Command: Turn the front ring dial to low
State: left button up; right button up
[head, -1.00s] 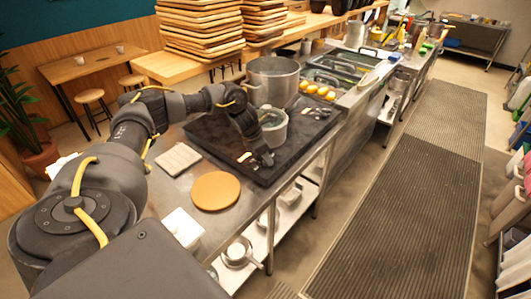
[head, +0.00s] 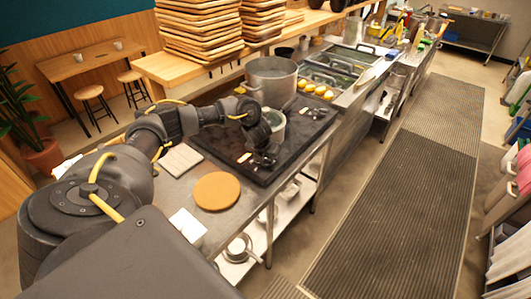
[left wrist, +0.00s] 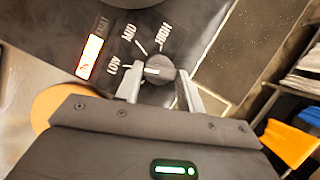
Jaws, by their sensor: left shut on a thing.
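The front ring dial (left wrist: 159,70) is a dark round knob on the black cooktop (head: 228,133). In the left wrist view my left gripper (left wrist: 161,84) has one finger on each side of the dial and is shut on it. The dial's white mark points left, toward the LOW label (left wrist: 114,66). The MID label (left wrist: 128,33) and HIGH label (left wrist: 163,37) lie beyond the dial. In the head view the left gripper (head: 263,160) is at the cooktop's front edge, where the dial is too small to make out. My right gripper is out of view.
A lit red-and-white panel (left wrist: 90,57) sits beside the labels. A round orange-brown board (head: 216,191) lies left of the gripper on the counter.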

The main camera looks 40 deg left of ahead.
pick_arm(q)
jog(key=shift+n+p, duration=0.3)
jog(key=shift+n, duration=0.3)
jog(key=o, duration=1)
jog(key=shift+r, duration=0.15)
jog(key=shift+s+d+r, duration=0.1)
jog(key=shift+r, duration=0.2)
jog(key=v, duration=1)
jog(key=shift+d+p, duration=0.15)
jog(key=shift+p, duration=0.2)
